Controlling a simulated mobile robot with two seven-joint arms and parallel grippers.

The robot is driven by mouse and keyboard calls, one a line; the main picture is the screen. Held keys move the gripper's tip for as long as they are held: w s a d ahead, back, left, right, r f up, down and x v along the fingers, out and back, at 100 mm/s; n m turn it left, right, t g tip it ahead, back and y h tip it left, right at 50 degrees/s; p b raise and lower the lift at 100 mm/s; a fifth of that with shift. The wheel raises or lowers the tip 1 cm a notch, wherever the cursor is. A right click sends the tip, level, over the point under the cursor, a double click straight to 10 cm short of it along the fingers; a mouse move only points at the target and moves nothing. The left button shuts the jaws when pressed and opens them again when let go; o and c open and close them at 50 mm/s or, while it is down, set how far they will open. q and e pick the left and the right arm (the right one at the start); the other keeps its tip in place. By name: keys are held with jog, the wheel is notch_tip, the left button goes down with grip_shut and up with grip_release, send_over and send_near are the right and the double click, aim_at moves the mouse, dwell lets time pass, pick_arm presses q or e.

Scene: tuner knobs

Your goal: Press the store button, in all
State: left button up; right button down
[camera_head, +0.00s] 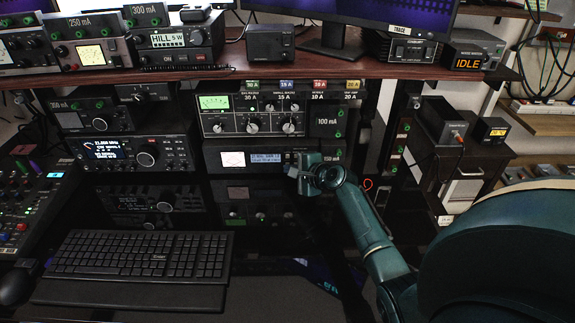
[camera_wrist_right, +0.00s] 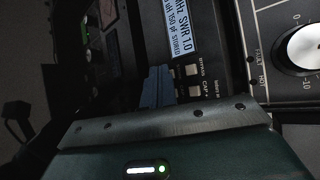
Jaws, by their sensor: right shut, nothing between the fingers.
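The tuner (camera_head: 268,171) is a dark rack panel with a white meter (camera_head: 233,159) and a lit blue-white display (camera_head: 267,157). In the right wrist view the display (camera_wrist_right: 179,28) shows "SWR 1.0" and "150 pF STORED". Two pale square buttons (camera_wrist_right: 192,82) sit beside it, with small labels that seem to read "BYPASS" and "CAP". I cannot pick out the store button; my fingers cover part of the button area. My right gripper (camera_head: 299,170) is shut and empty, its blue-grey fingertips (camera_wrist_right: 158,88) at the panel beside these buttons. Contact cannot be told. My left gripper is not in view.
Above the tuner is a panel with knobs and a green meter (camera_head: 214,102). A radio (camera_head: 134,151) with a lit display stands to its left. A keyboard (camera_head: 145,254) lies in front. The shelf edge (camera_head: 210,76) runs above the panels.

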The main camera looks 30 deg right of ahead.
jog(key=shift+s+a+r+p, duration=0.1)
jog(key=shift+s+a+p, duration=0.25)
jog(key=shift+s+p, duration=0.25)
jog(key=s+a+p, duration=0.2)
jog(key=s+p, duration=0.1)
jog(key=shift+s, duration=0.1)
jog(key=shift+s+a+p, duration=0.3)
jog(key=shift+s+p, duration=0.05)
jog(key=shift+s, duration=0.2)
dwell(0.5)
